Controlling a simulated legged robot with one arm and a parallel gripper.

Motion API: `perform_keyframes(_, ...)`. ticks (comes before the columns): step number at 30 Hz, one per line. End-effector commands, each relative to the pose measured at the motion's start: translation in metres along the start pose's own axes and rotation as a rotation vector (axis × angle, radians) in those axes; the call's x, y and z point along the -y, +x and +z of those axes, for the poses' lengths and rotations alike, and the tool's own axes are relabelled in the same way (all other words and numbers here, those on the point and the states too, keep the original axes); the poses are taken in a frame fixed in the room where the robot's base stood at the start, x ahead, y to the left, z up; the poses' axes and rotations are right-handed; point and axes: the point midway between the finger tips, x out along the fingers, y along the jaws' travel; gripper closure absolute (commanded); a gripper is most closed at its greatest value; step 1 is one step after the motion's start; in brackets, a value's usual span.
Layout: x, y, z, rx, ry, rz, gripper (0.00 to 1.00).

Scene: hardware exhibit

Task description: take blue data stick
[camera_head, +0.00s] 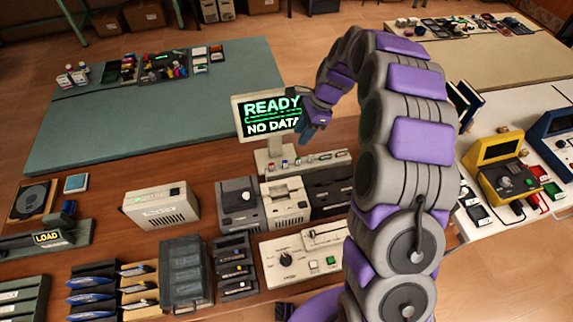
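My purple and grey arm curves up from the bottom and over toward the monitor. My gripper (312,128) hangs at its end, just in front of the monitor's right edge. Its dark bluish fingers are small and seen from behind, so I cannot tell whether they are open or hold anything. Below it, a pale ledge bears a row of small coloured sticks. A bluish one (284,164) stands toward the left of the row, apart from the gripper. The sticks are too small to tell surely which is the blue data stick. My arm hides the area right of the row.
The monitor (268,115) reads "READY NO DATA". Grey and beige drive boxes (288,204) stand below the ledge, with a control panel (300,258) in front. A beige box (161,206) stands left. A green table (110,125) lies behind; its front part is clear.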

Motion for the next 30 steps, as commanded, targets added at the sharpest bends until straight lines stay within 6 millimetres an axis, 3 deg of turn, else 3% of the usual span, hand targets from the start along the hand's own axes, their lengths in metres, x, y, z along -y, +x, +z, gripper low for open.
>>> perform_keyframes(10, -0.001, 0.07, -0.001, 0.001, -0.001, 0.001, 0.61)
perform_keyframes(20, 0.0, 0.096, -0.004, 0.0, -0.002, 0.0, 0.61)
perform_keyframes(30, 0.001, 0.137, -0.007, 0.0, -0.003, -0.001, 0.61)
